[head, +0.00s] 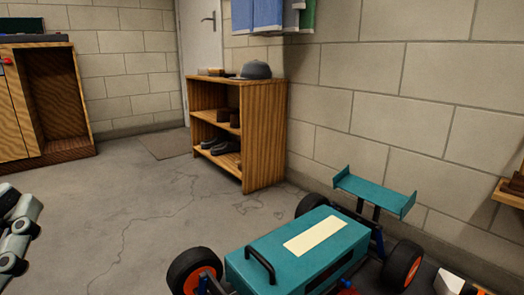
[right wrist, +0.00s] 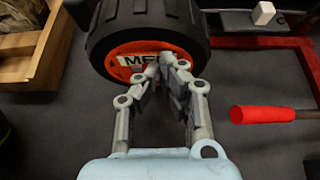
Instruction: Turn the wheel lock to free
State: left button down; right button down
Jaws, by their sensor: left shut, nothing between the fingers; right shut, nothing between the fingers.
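In the head view the teal racecar (head: 290,255) has black tyres with orange hubs, a rear wing and a black handle on its cover. In the right wrist view a black-tyred wheel (right wrist: 150,30) shows its orange hub with lettering partly covered by my right gripper (right wrist: 172,66). That gripper is shut and empty, its tips in front of the hub; I cannot tell whether they touch. A red grip (right wrist: 262,114) on a grey rod lies to its right, apart from it. I cannot tell which part is the wheel lock. My left gripper (head: 15,235) is shut at the left edge, away from the car.
A wooden shelf (head: 264,135) with shoes and a cap (head: 256,69) stands against the block wall. A wooden bench stands at far left. Open concrete floor (head: 130,215) lies left of the car. A red frame (right wrist: 255,43) and white block (right wrist: 263,13) are at upper right in the wrist view.

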pick_arm(q)
jog(key=shift+r, duration=0.15)
pick_arm(e)
jog(key=shift+f, duration=0.1)
pick_arm(q)
jog(key=shift+s+d+r+m+t+h, duration=0.1)
jog(key=shift+r+m+t+h, duration=0.2)
jog(key=shift+r, duration=0.45)
jog(key=shift+s+d+r+m+t+h, duration=0.1)
jog(key=shift+r+t+h, duration=0.1)
jog(key=shift+r+t, duration=0.4)
pick_arm(e)
jog(key=shift+s, duration=0.1)
